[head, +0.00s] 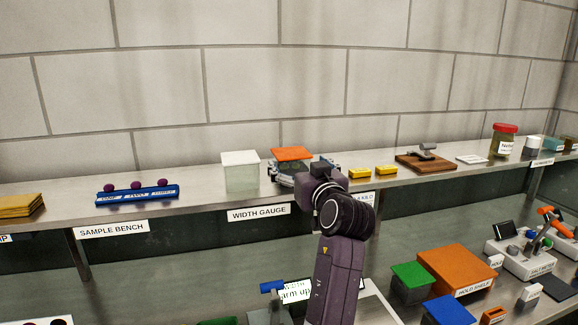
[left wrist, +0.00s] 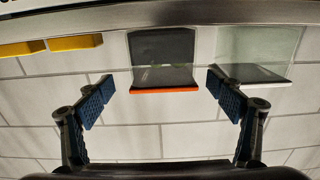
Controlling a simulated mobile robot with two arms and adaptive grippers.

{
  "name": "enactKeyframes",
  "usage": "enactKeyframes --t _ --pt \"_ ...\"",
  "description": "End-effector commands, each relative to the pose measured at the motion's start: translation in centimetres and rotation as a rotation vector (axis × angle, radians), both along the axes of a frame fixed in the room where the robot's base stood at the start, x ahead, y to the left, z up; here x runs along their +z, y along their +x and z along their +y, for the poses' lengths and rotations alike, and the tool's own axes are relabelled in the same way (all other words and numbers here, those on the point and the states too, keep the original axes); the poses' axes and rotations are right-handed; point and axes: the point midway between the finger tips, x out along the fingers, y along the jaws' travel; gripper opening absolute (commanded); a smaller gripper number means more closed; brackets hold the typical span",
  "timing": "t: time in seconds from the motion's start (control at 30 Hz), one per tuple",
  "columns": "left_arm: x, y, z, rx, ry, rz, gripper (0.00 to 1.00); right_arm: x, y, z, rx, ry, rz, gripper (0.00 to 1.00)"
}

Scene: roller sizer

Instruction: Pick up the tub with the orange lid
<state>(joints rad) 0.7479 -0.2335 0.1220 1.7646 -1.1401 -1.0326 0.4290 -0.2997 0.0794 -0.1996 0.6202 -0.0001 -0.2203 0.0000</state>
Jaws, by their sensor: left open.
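The tub with the orange lid (head: 292,154) stands on the upper shelf, just right of a clear tub with a pale lid (head: 240,170). My left gripper (head: 303,171) is at the tub's front and hides much of its body in the head view. The left wrist view looks upside down. There the dark, see-through tub (left wrist: 163,58) with its orange lid edge lies between the two spread blue-padded fingers of my left gripper (left wrist: 161,84). A gap shows on each side, and neither finger visibly touches it. My right gripper is not in view.
The clear tub is close beside it and also shows in the left wrist view (left wrist: 258,55). Yellow blocks (head: 372,171) lie to the right, then a wooden board (head: 425,163). A blue rack (head: 138,196) is at left. The tiled wall (head: 270,85) stands behind the shelf.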

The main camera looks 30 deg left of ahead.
Motion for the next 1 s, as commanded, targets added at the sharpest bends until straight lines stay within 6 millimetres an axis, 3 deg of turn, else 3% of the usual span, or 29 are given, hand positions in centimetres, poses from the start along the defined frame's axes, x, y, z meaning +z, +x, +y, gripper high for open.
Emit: enactKeyframes --t 0.33,0.67,1.0 --pt "0.9 2.6 3.7 -0.001 0.003 0.001 0.85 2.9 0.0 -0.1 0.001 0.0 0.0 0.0" --pt "0.5 3.2 4.3 -0.003 0.001 -0.002 0.85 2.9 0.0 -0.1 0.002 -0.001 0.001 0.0" --pt "0.5 3.2 4.3 -0.003 0.001 -0.002 0.5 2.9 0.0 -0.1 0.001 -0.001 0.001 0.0"
